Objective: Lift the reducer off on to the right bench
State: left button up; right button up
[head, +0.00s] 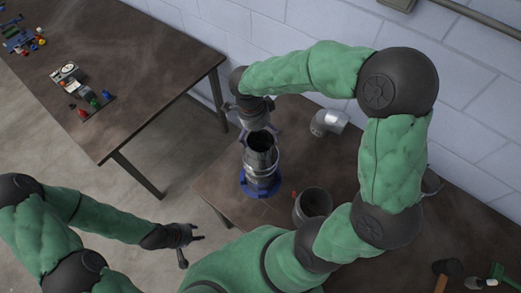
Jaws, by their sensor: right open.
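The reducer appears to be the grey metal duct piece (261,158) standing upright on a blue round base (259,186) on the right bench (225,180). Its dark open top faces up. My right gripper (261,133) is open just above and behind that top, its fingers spread to either side; I cannot tell whether they touch the rim. My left gripper (192,250) is open and empty, low over the floor to the left of the right bench.
A silver elbow duct (328,122) lies behind and right of the reducer. An open grey cylinder (312,204) stands nearer, beside my arm. A hammer (440,275) lies at the bottom right. The left bench (130,70) holds small tools and parts; floor separates the benches.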

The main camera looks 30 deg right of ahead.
notch_tip(320, 180, down, 4)
jog(key=shift+s+f+p, duration=0.1)
jog(key=shift+f+p, duration=0.15)
jog(key=shift+p, duration=0.15)
jog(key=c, duration=1.6)
jog(key=shift+c, duration=0.2)
